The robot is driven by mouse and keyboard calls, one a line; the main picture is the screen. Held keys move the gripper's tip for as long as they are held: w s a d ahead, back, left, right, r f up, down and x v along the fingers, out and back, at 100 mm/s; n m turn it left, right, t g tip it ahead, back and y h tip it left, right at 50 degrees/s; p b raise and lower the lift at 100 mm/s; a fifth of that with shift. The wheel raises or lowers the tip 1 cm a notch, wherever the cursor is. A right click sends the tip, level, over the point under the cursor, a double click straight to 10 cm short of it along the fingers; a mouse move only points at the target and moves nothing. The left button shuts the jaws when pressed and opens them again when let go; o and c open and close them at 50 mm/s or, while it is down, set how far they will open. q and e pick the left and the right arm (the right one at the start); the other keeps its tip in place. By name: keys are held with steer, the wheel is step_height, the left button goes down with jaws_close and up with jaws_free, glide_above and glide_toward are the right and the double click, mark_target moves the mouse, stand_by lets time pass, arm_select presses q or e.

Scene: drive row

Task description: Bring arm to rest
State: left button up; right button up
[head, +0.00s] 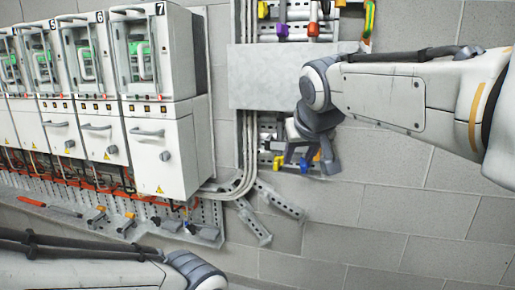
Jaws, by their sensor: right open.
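My right arm reaches in from the right in the head view. Its gripper (309,158) hangs pointing down, open, in front of the wall rail. Nothing shows between its fingers. Small yellow, blue and orange items show close behind the fingers; I cannot tell the gap to them. My left arm lies across the bottom left corner, and its gripper is outside the picture.
A row of grey drive cabinets (166,150) stands at the left, the nearest marked 7. A perforated rail (205,218) with hand tools runs below. A plain grey panel (265,78) is behind my right arm. The block wall (400,225) at lower right is bare.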

steer(key=s+a+f+n+g+y+b, duration=0.1)
steer(key=s+a+f+n+g, duration=0.15)
steer(key=s+f, duration=0.5)
steer(key=s+a+f+n+g, duration=0.1)
steer(key=s+a+f+g, duration=0.1)
steer(key=s+a+f, duration=0.35)
steer(key=s+d+f+n+g+b, duration=0.1)
steer(key=s+d+f+n+g, duration=0.1)
steer(key=s+f, duration=1.2)
steer(key=s+d+g, duration=0.1)
steer(key=s+g, duration=0.1)
steer(key=s, duration=0.1)
steer(key=shift+f+n, duration=0.3)
steer(key=shift+n, duration=0.05)
steer(key=shift+w+d, duration=0.1)
